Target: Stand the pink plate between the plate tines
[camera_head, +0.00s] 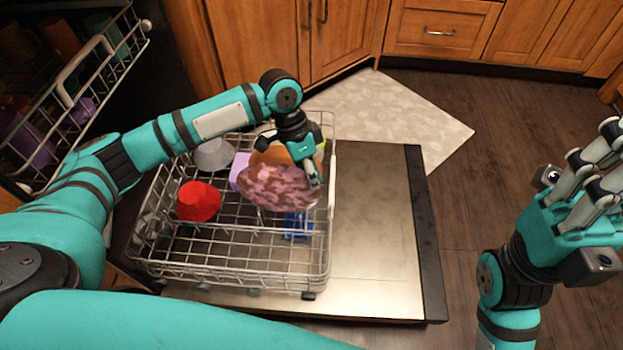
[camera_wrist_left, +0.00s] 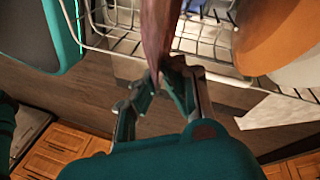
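The pink plate (camera_head: 278,188), mottled with darker red, is held over the silver dish rack (camera_head: 230,275). My left gripper (camera_head: 313,178) is shut on the plate's right edge. The left wrist view shows the plate (camera_wrist_left: 158,30) edge-on between the fingertips (camera_wrist_left: 166,72). The plate hides part of the rack below it, so I cannot tell whether it touches the tines. My right gripper (camera_head: 603,160) is at the far right, away from the rack; its fingers look apart and empty, partly cut off by the frame edge.
In the rack are a red cup (camera_head: 198,201), a white bowl (camera_head: 213,155), a purple item (camera_head: 239,168), an orange plate (camera_head: 270,156) behind the pink one and a blue basket (camera_head: 298,224). An upper rack (camera_head: 97,92) holds cups. The steel door (camera_head: 375,240) is bare right of the rack.

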